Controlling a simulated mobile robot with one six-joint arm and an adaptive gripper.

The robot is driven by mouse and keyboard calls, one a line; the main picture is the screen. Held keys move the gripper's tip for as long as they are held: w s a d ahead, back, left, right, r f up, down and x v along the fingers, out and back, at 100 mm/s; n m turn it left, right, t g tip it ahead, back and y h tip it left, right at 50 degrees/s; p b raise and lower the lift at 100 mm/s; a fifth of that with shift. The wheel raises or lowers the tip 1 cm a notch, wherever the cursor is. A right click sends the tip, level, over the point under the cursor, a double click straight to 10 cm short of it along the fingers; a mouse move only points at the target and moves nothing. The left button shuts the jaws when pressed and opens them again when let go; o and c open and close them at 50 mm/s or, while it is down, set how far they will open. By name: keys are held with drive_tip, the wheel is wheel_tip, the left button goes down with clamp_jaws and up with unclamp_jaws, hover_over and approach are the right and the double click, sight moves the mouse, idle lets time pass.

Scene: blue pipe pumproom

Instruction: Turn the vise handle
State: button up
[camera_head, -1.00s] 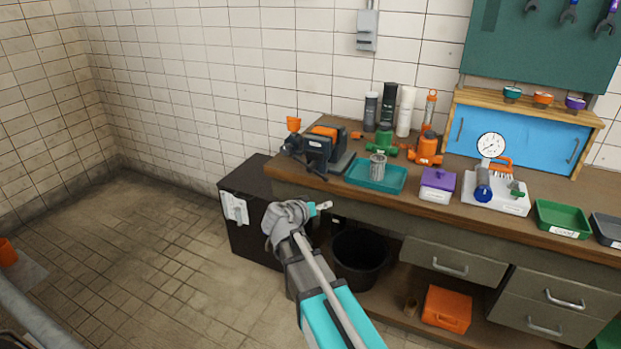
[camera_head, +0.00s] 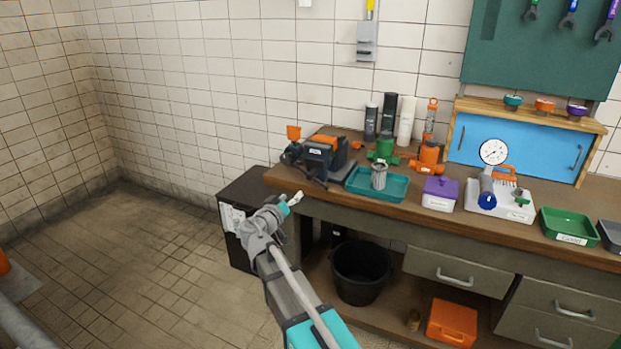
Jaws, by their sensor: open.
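The vise (camera_head: 319,157) is dark grey with an orange top and stands at the left end of the wooden workbench (camera_head: 440,213). Its dark handle (camera_head: 313,178) shows at the front, low on the vise and near the bench edge; its exact shape is hard to make out. My gripper (camera_head: 295,199) is small in view, in front of the bench's left front edge, below and left of the vise and apart from the handle. It is open, and nothing shows between its fingers.
A teal tray (camera_head: 361,188) with a metal cup (camera_head: 379,176) sits right of the vise. Green and orange fittings and several bottles stand behind. A dark cabinet (camera_head: 232,205) is at the bench's left end, a black bucket (camera_head: 361,287) below.

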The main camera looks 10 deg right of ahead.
sight(309, 178)
drive_tip(key=x, duration=1.3)
drive_tip(key=shift+w+d, duration=0.25)
clamp_jaws()
